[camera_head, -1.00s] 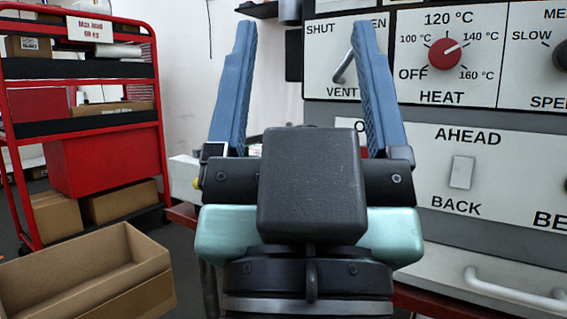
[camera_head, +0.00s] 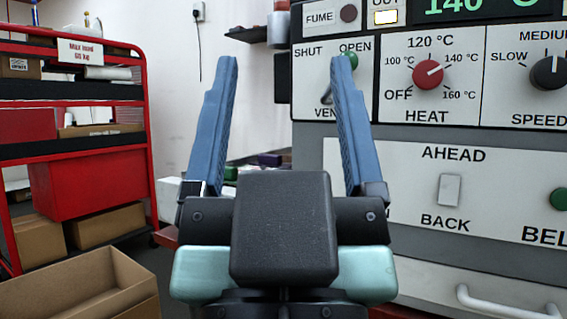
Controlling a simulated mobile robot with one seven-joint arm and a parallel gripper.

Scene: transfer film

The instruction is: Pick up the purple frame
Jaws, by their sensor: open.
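My gripper (camera_head: 283,62) is open and empty, its two blue fingers pointing up in the picture and spread wide. A small dark purple item (camera_head: 270,159) shows between the fingers, far beyond them, low against the wall. It is too small and too covered to tell whether it is the purple frame. My gripper is well apart from it and hides part of that area.
A grey machine with a white control panel (camera_head: 455,160) stands close on the right, with a handle (camera_head: 510,303) below. A red shelf cart (camera_head: 92,150) stands at the left. An open cardboard box (camera_head: 80,290) is at lower left. A small green item (camera_head: 230,173) lies near the purple one.

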